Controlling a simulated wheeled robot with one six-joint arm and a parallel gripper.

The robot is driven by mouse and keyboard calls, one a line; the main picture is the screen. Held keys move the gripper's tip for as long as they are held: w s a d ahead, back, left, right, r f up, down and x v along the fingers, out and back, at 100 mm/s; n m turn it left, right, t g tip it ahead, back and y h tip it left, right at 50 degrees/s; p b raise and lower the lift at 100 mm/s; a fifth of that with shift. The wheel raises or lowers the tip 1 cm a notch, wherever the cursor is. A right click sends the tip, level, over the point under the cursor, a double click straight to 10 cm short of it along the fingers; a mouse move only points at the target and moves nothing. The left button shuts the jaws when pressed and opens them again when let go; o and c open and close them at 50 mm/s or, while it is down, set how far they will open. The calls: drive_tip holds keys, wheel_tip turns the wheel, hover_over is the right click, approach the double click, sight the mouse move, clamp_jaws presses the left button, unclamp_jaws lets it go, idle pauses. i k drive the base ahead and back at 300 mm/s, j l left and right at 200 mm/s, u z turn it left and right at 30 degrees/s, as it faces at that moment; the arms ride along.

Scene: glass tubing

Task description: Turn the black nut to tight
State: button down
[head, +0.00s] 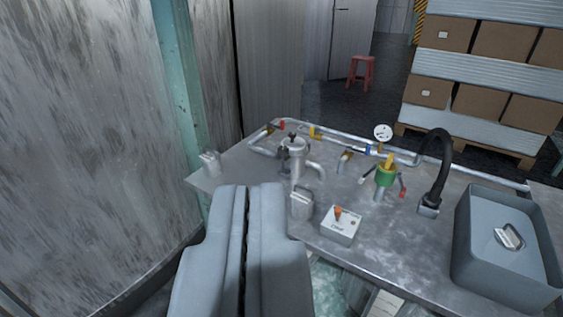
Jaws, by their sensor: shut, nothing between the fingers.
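My gripper (247,190) fills the lower middle of the view. Its two thick grey fingers are closed together with only a thin dark seam between them, and they hold nothing. Ahead of the fingertips, on the metal bench, stands a pale upright pipe assembly (297,166). A small dark fitting (285,155) sits on its left side and may be the black nut, but it is too small to be sure. The gripper is apart from it, on the near left side. I cannot tell how tight any nut is.
The metal bench (330,215) carries a white switch box (341,224), a metal padlock-like block (302,204), a pressure gauge (383,132), a green-and-yellow valve (386,175), a black curved tap (437,165) and a grey bin (505,250). A stained wall (80,140) stands close on the left.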

sight(283, 150)
drive_tip(key=i+l, duration=0.15)
drive_tip(key=i, duration=0.45)
drive_tip(key=i+l, duration=0.1)
drive_tip(key=i, duration=0.5)
